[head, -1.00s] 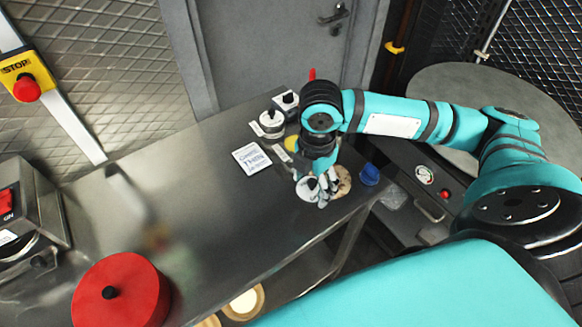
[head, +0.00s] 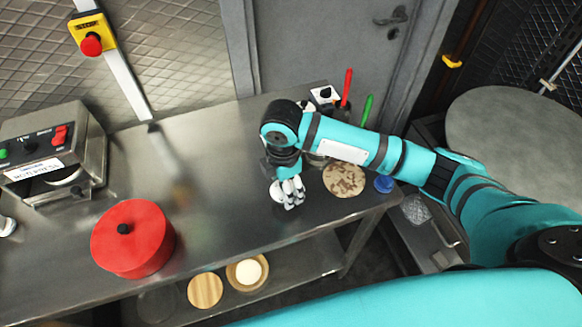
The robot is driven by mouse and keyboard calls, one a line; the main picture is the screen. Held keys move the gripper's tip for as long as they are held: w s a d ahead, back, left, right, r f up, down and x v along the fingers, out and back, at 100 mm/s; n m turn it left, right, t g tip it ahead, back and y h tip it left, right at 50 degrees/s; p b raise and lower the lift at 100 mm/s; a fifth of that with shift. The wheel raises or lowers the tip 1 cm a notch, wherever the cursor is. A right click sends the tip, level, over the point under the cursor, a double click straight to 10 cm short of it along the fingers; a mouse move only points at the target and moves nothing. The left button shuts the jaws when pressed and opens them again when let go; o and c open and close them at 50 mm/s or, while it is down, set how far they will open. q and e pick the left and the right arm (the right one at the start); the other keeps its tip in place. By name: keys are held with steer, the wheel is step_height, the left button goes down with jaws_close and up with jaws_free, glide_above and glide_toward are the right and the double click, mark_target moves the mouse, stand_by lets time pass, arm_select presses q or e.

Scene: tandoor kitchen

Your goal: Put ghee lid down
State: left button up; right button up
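The ghee lid (head: 277,192), a small pale round piece, shows at the left side of my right gripper (head: 290,198). The gripper points down over the front part of the steel table (head: 215,165), left of a brown-speckled flatbread (head: 344,180). Its fingers look closed on the lid, but they cover most of it. I cannot tell whether the lid touches the table top. The ghee pot cannot be made out; my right arm covers part of the table behind the gripper. My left gripper is not in view.
A red lidded pot (head: 133,243) stands at the left front, near a steel machine (head: 55,150). A blue cup (head: 383,184) sits at the right end. Red (head: 347,85) and green (head: 367,108) upright items stand at the back right. The table's middle is clear.

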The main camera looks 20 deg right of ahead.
steer(key=w+d, duration=0.1)
steer(key=w, duration=0.2)
steer(key=w+d+p, duration=0.1)
steer(key=w, duration=0.1)
steer(key=shift+d+f, duration=0.15)
steer(key=shift+d, duration=0.2)
steer(key=shift+w+d+f, duration=0.1)
steer(key=shift+w+d, duration=0.15)
steer(key=shift+w, duration=0.2)
steer(key=shift+w+d+f+p, duration=0.1)
steer(key=shift+w+f+p, duration=0.15)
steer(key=shift+p, duration=0.25)
step_height(320, 180, down, 2)
steer(key=shift+f+p, duration=0.25)
steer(key=shift+p, duration=0.2)
steer(key=shift+f, duration=0.35)
steer(key=shift+f, duration=0.15)
steer(key=o, duration=0.9)
